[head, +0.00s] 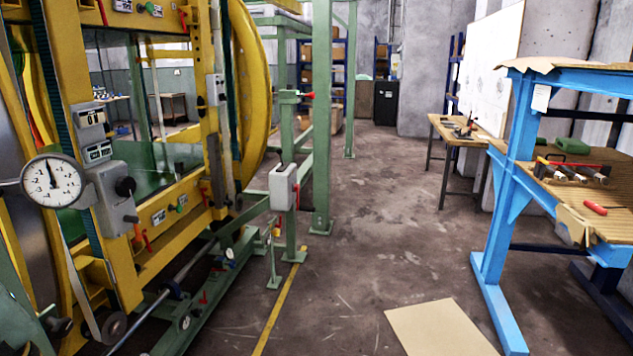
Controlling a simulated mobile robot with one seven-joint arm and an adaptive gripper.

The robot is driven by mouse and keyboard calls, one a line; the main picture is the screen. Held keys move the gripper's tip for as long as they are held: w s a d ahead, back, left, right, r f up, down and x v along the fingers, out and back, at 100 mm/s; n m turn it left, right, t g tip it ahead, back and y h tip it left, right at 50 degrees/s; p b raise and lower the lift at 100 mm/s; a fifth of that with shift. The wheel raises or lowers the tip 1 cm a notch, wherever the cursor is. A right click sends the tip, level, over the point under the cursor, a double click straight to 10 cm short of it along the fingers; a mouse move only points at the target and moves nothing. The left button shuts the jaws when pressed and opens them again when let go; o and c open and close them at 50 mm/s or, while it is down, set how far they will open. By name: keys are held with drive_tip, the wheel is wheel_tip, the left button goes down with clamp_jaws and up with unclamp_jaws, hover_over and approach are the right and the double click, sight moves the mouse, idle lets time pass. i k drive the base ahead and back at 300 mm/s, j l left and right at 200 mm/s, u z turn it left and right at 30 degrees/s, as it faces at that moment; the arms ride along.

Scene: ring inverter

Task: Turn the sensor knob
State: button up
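A yellow machine frame fills the left side of the head view. On it sits a grey control box (112,205) with a black round knob (125,187) on its right face. Below that knob is a small orange-red handle (137,231). Small grey panels with a display (97,152) sit just above the box. A second grey box (215,90) on the yellow post has a small dark knob (201,101). No label shows which of these is the sensor knob. My gripper is not in view.
A white dial gauge (51,181) sits left of the control box. A green post (321,120) and a grey switch box (283,186) stand right of the machine. A blue workbench (503,230) is at right. Cardboard (440,328) lies on the otherwise open floor between them.

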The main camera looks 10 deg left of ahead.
sight(61, 327)
drive_tip(key=u, duration=1.05)
drive_tip(key=j+z, duration=0.5)
drive_tip(key=z, duration=0.2)
drive_tip(key=j+z, duration=0.35)
